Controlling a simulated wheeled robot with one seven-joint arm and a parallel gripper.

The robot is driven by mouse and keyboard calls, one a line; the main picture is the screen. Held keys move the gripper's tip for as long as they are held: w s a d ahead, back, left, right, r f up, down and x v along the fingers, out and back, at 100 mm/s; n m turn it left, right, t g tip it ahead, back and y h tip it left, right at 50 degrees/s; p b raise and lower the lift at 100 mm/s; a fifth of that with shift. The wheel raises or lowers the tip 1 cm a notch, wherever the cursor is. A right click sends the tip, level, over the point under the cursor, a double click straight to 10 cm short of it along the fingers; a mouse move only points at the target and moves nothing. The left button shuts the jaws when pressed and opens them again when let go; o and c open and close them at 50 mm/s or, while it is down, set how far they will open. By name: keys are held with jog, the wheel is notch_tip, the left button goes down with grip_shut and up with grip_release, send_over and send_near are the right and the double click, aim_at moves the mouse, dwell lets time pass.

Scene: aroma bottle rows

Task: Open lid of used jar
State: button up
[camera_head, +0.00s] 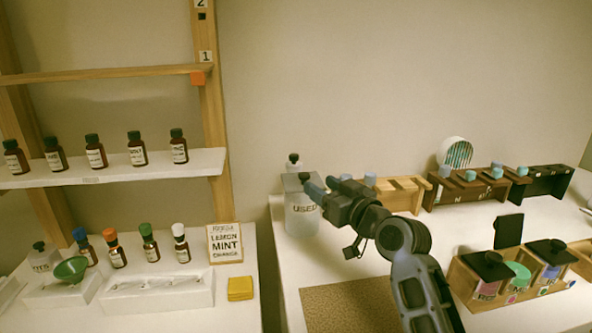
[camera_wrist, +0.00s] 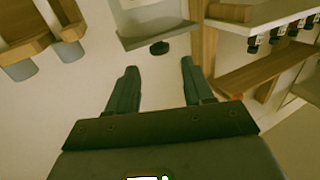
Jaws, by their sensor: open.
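The used jar (camera_head: 303,218) is a translucent, boxy container labelled "USED" at the left end of the right-hand table. Its flat grey lid (camera_wrist: 140,40) shows in the wrist view, with a small dark knob (camera_wrist: 159,48) at its edge. The lid looks seated on the jar. My gripper (camera_head: 322,186) is in front of the jar's upper right side in the head view and hides part of it. In the wrist view my gripper (camera_wrist: 158,72) is open and empty, its fingers spread apart. The knob lies beyond the fingertips, roughly between them, and appears apart from them.
Wooden racks (camera_head: 400,196) stand at the right. A wooden box of dark-lidded jars (camera_head: 490,277) is at front right. A brown mat (camera_head: 350,306) lies in front. A bottle shelf (camera_head: 110,168) is left, beyond a gap.

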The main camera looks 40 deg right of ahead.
aim_at(308, 176)
jog(key=p+x, duration=0.1)
jog(key=x, duration=0.5)
jog(key=shift+w+r+p, duration=0.15)
jog(key=shift+w+p, duration=0.05)
jog(key=shift+p, duration=0.2)
jog(key=shift+x, duration=0.8)
grip_shut()
